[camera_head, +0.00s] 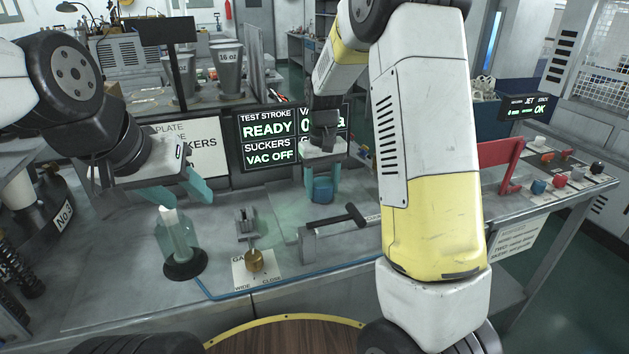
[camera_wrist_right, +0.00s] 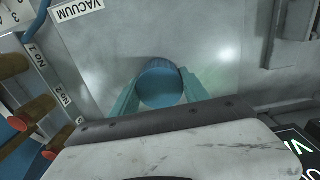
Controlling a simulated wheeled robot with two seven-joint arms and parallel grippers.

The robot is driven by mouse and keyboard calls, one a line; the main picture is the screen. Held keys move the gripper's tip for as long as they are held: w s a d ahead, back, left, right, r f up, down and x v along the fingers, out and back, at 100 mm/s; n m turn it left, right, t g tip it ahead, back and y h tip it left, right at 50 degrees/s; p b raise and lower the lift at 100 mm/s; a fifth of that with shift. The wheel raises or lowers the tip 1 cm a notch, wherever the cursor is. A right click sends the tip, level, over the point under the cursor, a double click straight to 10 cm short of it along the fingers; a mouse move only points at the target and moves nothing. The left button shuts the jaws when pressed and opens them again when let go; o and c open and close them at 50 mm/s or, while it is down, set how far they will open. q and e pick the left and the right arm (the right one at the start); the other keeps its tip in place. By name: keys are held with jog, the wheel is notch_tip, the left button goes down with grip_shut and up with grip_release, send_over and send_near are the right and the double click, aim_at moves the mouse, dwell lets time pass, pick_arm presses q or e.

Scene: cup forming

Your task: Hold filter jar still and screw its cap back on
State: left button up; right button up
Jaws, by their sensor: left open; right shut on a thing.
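The filter jar (camera_head: 178,245) is a clear greenish vessel with a white filter element (camera_head: 168,215) sticking up in its open top. It stands upright on a round black base at the left of the bench. My left gripper (camera_head: 183,187) is open just above and behind the jar, its teal fingers near the jar's top. My right gripper (camera_head: 322,185) is shut on the blue cap (camera_head: 322,192), to the right of the jar. In the right wrist view the round cap (camera_wrist_right: 160,84) sits between both fingers. Whether it touches the bench I cannot tell.
A small gauge with a brass knob (camera_head: 254,261) stands between jar and cap. A black-handled lever (camera_head: 355,214) lies right of it. A blue hose (camera_head: 245,292) runs along the front. The display (camera_head: 268,138) reads READY and VAC OFF. A red bracket (camera_head: 505,160) stands right.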

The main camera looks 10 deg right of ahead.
aim_at(322, 182)
notch_tip(322, 182, up, 9)
jog(key=shift+f, duration=0.1)
jog(key=shift+r, duration=0.25)
jog(key=shift+s, duration=0.1)
